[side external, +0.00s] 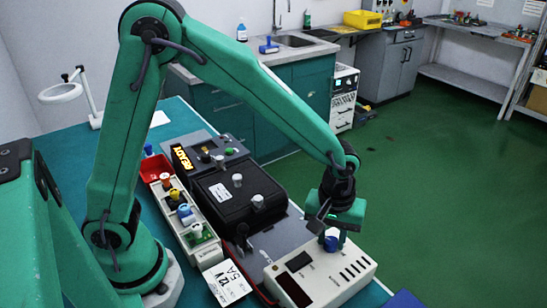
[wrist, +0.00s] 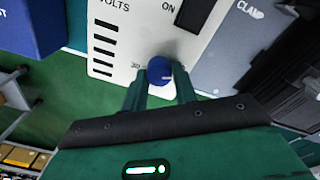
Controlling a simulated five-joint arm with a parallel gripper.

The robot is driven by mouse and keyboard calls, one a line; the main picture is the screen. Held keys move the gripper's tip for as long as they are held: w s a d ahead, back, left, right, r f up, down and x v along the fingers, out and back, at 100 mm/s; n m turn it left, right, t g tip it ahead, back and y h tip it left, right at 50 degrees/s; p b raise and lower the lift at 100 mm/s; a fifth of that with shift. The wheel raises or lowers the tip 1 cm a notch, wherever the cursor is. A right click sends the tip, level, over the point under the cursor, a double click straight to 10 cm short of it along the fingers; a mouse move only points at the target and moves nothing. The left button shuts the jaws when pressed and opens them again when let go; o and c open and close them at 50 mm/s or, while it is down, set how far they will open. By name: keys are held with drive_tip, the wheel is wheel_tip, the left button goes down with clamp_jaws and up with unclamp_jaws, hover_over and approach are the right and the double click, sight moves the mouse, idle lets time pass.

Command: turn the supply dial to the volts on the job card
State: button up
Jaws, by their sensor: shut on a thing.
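The supply (side external: 352,272) is a cream box at the front of the bench, with a dark display window and a row of black slots. Its blue dial (side external: 331,243) sits near the back edge. The wrist view shows the dial (wrist: 159,69) with a short pale mark, and a printed "30" and "VOLTS" nearby. My gripper (wrist: 160,80) is shut on the dial, one finger on each side. In the side view my gripper (side external: 331,232) comes down from above. The job card (side external: 228,284) lies at the front left and seems to read 12V and 5A.
A black clamp box (side external: 238,195) and a tray with coloured knobs (side external: 180,212) stand left of the supply. A blue box (wrist: 30,28) is close beside the supply. A red bin (side external: 155,168) is further back. Green floor lies beyond the bench edge.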

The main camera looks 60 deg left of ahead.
drive_tip(key=shift+m, duration=0.5)
drive_tip(key=m, duration=0.3)
drive_tip(key=shift+m, duration=0.3)
drive_tip(key=m, duration=0.9)
drive_tip(key=shift+g, duration=0.3)
drive_tip(key=m, duration=0.4)
drive_tip(key=shift+w, duration=0.1)
drive_tip(key=o, duration=1)
drive_tip(key=shift+d+r, duration=0.1)
drive_tip(key=shift+r, duration=0.05)
